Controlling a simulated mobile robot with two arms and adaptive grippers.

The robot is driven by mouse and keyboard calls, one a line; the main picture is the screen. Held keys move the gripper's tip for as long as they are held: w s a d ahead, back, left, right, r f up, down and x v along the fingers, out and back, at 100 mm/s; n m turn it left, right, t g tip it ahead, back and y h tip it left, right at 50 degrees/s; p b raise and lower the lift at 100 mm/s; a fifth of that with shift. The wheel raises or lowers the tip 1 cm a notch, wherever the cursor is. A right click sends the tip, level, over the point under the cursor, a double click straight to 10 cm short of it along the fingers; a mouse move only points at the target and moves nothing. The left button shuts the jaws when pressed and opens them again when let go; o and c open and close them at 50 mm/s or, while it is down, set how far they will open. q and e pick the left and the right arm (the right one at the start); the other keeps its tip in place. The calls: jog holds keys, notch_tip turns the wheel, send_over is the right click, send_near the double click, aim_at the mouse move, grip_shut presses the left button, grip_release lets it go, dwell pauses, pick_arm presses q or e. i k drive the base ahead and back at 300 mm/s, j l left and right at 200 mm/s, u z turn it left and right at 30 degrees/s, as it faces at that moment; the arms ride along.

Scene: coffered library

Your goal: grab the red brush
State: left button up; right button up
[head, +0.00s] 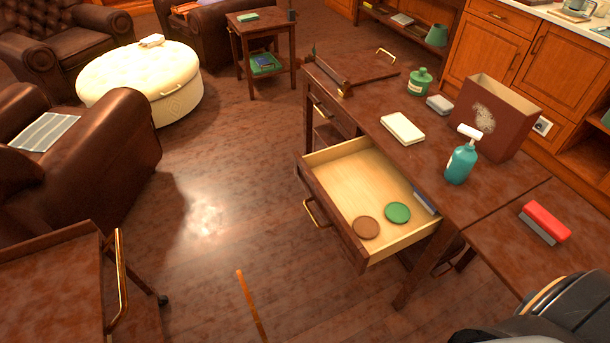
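The red brush (545,222) lies on the right-hand part of the dark wooden desk (500,240). It has a red block-shaped top and a grey lower part facing the front left. Nothing touches it. Neither my left nor my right gripper shows in the head view. A dark part of my own body fills the bottom right corner, a little below the brush.
A teal spray bottle (461,163), a brown box (493,117) and a white book (402,128) stand or lie farther back on the desk. An open drawer (340,165) juts out left, holding a green disc (397,212) and a brown disc (366,227).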

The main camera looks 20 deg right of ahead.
aim_at(539, 220)
jog(key=l+z, duration=0.15)
jog(key=z, duration=2.2)
